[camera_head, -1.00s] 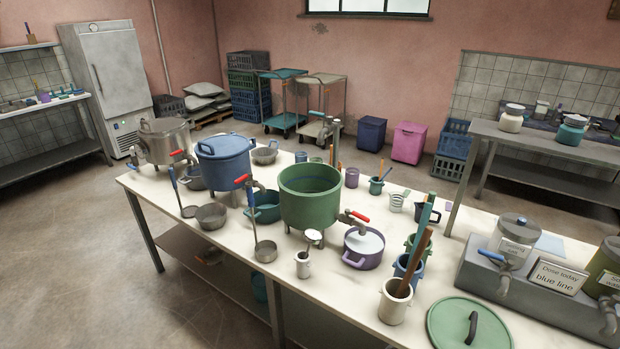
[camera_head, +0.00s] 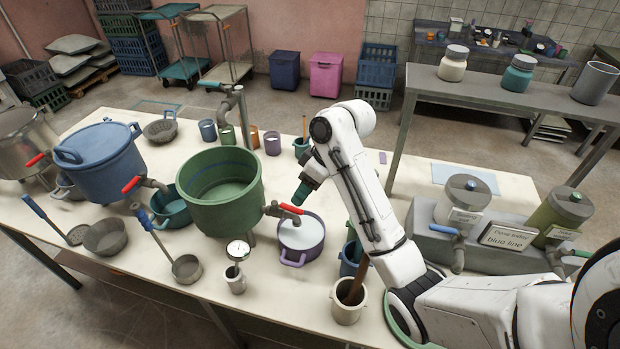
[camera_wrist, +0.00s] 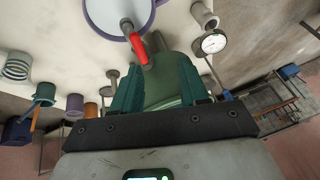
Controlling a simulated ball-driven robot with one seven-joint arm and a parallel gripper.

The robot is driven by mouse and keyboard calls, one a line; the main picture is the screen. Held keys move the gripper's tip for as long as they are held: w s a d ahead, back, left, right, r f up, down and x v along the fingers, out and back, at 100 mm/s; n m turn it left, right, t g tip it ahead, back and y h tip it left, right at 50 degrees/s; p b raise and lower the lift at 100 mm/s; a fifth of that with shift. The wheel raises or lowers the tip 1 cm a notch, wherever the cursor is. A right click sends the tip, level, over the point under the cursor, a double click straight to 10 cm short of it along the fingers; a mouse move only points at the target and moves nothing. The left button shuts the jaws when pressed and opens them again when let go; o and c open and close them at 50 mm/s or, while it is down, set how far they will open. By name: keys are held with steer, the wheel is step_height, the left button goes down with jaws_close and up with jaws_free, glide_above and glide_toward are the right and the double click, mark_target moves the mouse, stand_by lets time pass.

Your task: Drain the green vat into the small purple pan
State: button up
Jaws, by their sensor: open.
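The green vat (camera_head: 220,195) stands on short legs on the white table, its inside green with a darker band. Its tap has a red lever (camera_head: 291,208) on the right side, above the left rim of the small purple pan (camera_head: 300,258). The pan sits on the table; its inside is white, and I cannot tell whether that is liquid. My gripper (camera_head: 302,194) is open and empty just above and behind the lever and pan. In the wrist view its teal fingers (camera_wrist: 162,72) spread on either side of the green vat (camera_wrist: 170,92), with the red lever (camera_wrist: 138,52) ahead, apart from them.
A blue vat (camera_head: 100,165) with its own red-lever tap stands left. A dial gauge (camera_head: 238,250) sits in a small pot in front. A grey dispenser block (camera_head: 430,240) lies farther right.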

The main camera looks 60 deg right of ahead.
mark_target(293, 207)
steer(key=d, duration=0.4)
steer(key=b+x, duration=0.1)
steer(key=x, duration=0.8)
steer(key=shift+w+a+f+b, duration=0.15)
steer(key=shift+w+b, duration=0.2)
steer(key=shift+b, duration=0.05)
jaws_close()
